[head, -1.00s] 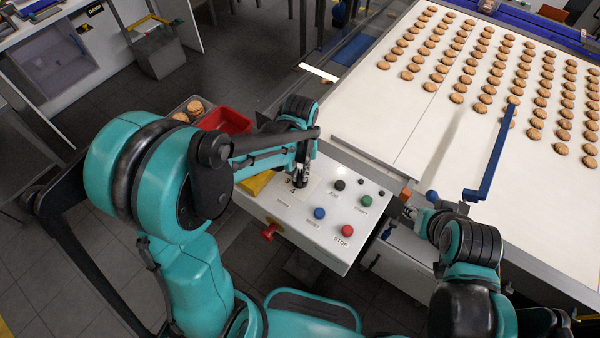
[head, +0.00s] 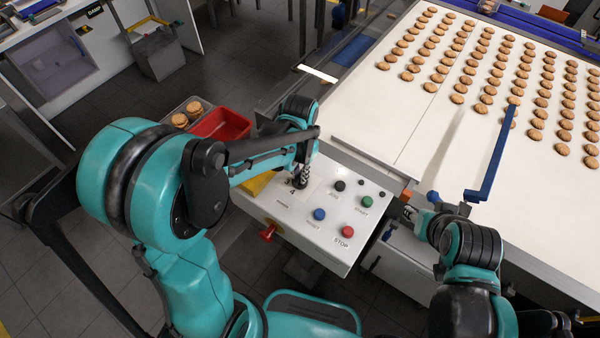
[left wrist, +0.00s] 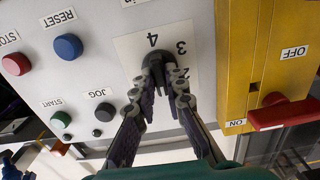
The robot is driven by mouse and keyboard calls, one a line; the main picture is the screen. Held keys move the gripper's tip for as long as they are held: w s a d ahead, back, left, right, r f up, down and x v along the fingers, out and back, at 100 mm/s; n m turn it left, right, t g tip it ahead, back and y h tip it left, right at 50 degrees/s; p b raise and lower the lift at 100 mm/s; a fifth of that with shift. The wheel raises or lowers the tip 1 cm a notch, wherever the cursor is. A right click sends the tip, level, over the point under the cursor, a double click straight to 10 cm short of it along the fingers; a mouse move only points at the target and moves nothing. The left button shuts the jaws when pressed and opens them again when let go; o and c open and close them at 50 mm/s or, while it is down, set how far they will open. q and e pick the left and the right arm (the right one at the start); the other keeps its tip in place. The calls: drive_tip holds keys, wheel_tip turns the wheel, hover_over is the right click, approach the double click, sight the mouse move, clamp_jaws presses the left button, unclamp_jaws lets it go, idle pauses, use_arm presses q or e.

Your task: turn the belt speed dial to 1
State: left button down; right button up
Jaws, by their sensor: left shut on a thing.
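The belt speed dial (left wrist: 159,64) is a dark knob on a white number plate (left wrist: 128,51) in the left wrist view. The numbers 4, 3 and 2 show around it; I cannot see a 1. My left gripper (left wrist: 168,84) is shut on the dial, with one finger on each side. The fingers hide part of the knob, so its exact setting is unclear. In the head view my left gripper (head: 300,182) reaches down to the left part of the control panel (head: 275,205). My right gripper (head: 407,213) is by the panel's right side; its jaws are unclear.
Blue RESET (left wrist: 68,46), red STOP (left wrist: 16,64), green START (left wrist: 60,119) and black JOG (left wrist: 103,113) buttons share the panel. A yellow box with a red ON/OFF handle (left wrist: 282,114) is close beside the dial. A biscuit belt (head: 400,110) lies beyond.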

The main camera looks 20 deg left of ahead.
idle(0.3)
use_arm(q)
drive_tip(key=c, duration=1.6)
unclamp_jaws()
drive_tip(key=shift+o, duration=0.2)
wheel_tip(320, 180, up, 12)
